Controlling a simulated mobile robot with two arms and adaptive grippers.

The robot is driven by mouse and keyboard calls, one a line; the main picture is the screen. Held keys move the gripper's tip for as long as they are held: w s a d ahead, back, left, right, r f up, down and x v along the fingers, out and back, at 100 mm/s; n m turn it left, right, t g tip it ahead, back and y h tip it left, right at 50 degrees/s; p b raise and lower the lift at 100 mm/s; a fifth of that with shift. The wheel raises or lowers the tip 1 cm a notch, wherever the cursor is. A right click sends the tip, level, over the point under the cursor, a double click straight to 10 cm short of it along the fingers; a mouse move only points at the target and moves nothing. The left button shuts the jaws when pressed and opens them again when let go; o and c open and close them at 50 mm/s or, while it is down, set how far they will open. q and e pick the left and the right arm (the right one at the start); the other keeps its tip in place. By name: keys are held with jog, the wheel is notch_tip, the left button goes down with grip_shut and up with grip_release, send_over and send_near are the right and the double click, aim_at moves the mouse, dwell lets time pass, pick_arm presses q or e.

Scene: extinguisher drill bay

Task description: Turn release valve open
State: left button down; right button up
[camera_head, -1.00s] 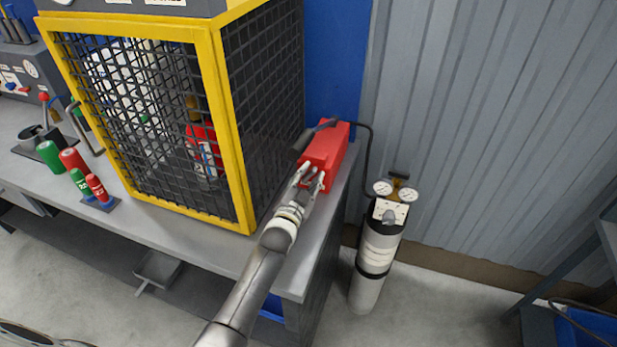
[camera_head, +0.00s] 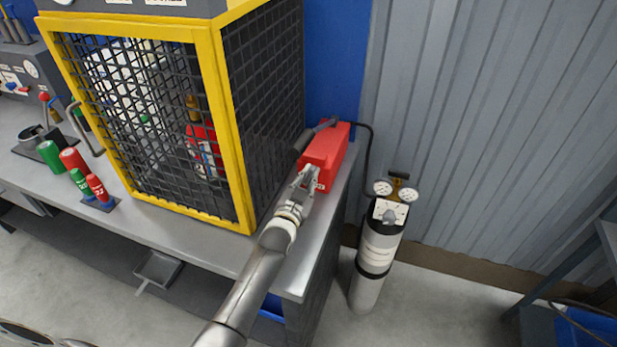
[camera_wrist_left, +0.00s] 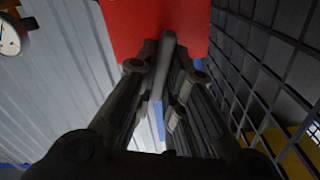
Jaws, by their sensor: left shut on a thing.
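A red box (camera_head: 327,150) stands on the bench's right end, beside the mesh cage; it fills the top of the left wrist view (camera_wrist_left: 150,20). My left gripper (camera_head: 309,174) is at the box's near face, its fingers closed together. In the left wrist view the fingers (camera_wrist_left: 160,75) are shut on a grey lever (camera_wrist_left: 167,48) that comes out from the box; I take it for the release valve's lever. The fingers hide part of it, so its angle is hard to tell. My right gripper is not in view.
The yellow-framed mesh cage (camera_head: 232,130) stands close to the left of my gripper. A gas cylinder (camera_head: 378,245) with gauges stands right of the bench (camera_head: 235,250), with a black hose (camera_head: 371,150) running up to the box.

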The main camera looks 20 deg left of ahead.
pick_arm(q)
jog(key=n, duration=0.3)
jog(key=shift+a+n, duration=0.1)
jog(key=shift+n, duration=0.2)
dwell(0.5)
jog(key=c, duration=1.5)
grip_release()
jog(key=s, duration=1.2)
jog(key=shift+a, duration=0.2)
